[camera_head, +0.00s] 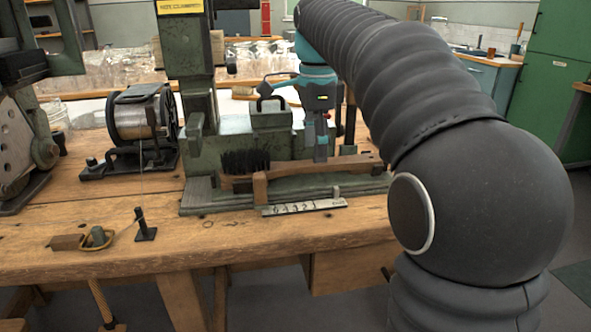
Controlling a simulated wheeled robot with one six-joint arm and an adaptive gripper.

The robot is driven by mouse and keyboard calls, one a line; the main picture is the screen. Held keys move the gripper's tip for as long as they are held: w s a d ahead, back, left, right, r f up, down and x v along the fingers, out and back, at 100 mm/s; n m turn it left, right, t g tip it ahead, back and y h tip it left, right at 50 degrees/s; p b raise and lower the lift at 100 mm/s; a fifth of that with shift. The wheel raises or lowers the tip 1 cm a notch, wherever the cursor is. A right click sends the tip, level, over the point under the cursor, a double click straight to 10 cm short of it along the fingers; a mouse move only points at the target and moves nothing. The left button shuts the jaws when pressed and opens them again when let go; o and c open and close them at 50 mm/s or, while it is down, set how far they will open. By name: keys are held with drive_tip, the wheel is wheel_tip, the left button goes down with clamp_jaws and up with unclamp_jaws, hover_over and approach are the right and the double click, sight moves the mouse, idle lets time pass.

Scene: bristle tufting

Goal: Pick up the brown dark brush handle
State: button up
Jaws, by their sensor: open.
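The brown brush handle (340,166) lies lengthwise on the green machine's base on the workbench, in the head view. Dark bristles (245,162) stand up at its left end. My gripper (321,155) points down at the handle's right-hand part, with its fingertips close to the handle. The jaws are open. I cannot tell from this one view whether the fingers straddle the handle or touch it.
The green machine (200,95) rises behind the brush. A wooden block (260,189) and a numbered metal scale (305,206) sit in front of it. A wire spool (140,115) stands left. The front of the wooden bench (200,245) is mostly clear.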

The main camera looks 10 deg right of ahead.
drive_tip(key=shift+w+f, duration=0.1)
drive_tip(key=shift+f, duration=1.35)
clamp_jaws()
drive_tip(key=shift+r, duration=0.15)
